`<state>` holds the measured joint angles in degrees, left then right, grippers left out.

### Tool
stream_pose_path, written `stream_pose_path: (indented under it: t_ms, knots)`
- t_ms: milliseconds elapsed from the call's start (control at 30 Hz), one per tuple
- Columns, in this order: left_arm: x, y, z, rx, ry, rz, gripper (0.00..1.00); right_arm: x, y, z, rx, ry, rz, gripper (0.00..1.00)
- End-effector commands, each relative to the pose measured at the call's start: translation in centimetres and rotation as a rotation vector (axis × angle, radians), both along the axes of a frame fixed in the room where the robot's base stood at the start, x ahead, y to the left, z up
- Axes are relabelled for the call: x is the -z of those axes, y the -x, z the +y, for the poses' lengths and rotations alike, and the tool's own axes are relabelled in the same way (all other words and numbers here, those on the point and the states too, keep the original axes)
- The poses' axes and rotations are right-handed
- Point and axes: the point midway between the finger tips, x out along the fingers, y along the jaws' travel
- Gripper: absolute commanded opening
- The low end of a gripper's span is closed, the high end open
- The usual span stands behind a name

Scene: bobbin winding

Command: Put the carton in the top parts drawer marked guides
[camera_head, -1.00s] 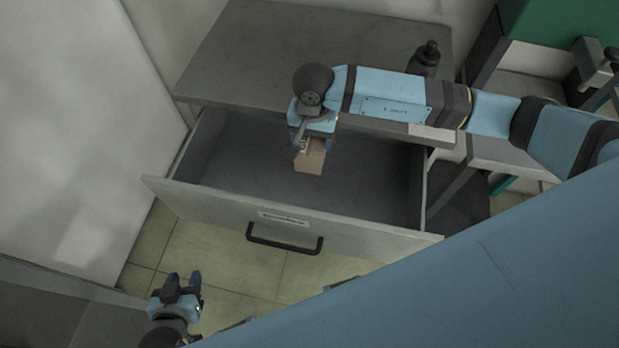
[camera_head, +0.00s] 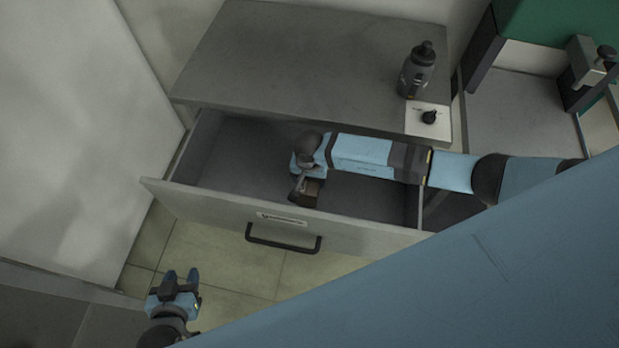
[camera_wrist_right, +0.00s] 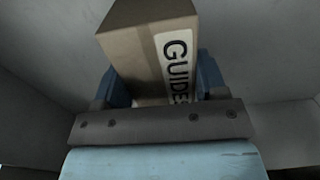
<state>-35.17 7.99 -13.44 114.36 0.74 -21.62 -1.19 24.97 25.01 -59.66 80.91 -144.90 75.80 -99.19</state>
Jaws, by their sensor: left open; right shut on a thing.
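The carton (camera_head: 307,193) is a small brown box, held low inside the open top drawer, near its front wall. In the right wrist view the carton (camera_wrist_right: 145,50) shows a white label reading "GUIDES". My right gripper (camera_head: 305,180) is shut on it, with a blue finger on each side (camera_wrist_right: 165,85). I cannot tell whether the carton touches the drawer floor. The drawer (camera_head: 210,204) is pulled out, with a black handle and a small label whose text is too blurred to read. My left gripper (camera_head: 180,279) is open and empty, in front of the drawer at the lower left.
A shelf unit with a green panel (camera_head: 555,35) stands at the right. The drawer's left part is empty.

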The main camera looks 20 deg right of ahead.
Motion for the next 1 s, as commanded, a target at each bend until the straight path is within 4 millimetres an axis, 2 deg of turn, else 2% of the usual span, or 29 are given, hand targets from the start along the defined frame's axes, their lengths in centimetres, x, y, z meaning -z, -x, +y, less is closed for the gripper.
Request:
stream_pose_path:
  t_ms: [100,467,500,600,867,1000]
  knots:
    - [0.0,0.0,0.0,0.000,0.000,0.000,0.43,0.8,0.0,0.1,-0.001,-0.001,-0.001,0.38]
    - [0.6,0.0,0.0,-0.001,0.001,0.003,0.43,1.3,0.0,0.0,-0.001,0.000,-0.001,0.38]
    - [0.5,0.1,0.0,-0.002,0.001,0.006,0.43,1.2,0.0,0.0,-0.001,0.000,0.000,0.73]
    - [0.5,0.1,0.0,-0.001,0.001,0.007,0.43,1.1,0.0,0.0,-0.001,0.000,0.000,0.91]
    - [0.4,0.1,0.0,-0.001,0.001,0.007,0.43,1.0,0.0,0.0,-0.001,0.000,0.000,0.91]
    - [0.0,0.1,0.0,0.000,-0.001,0.003,0.43,0.1,-0.1,0.0,-0.002,-0.001,-0.003,0.91]
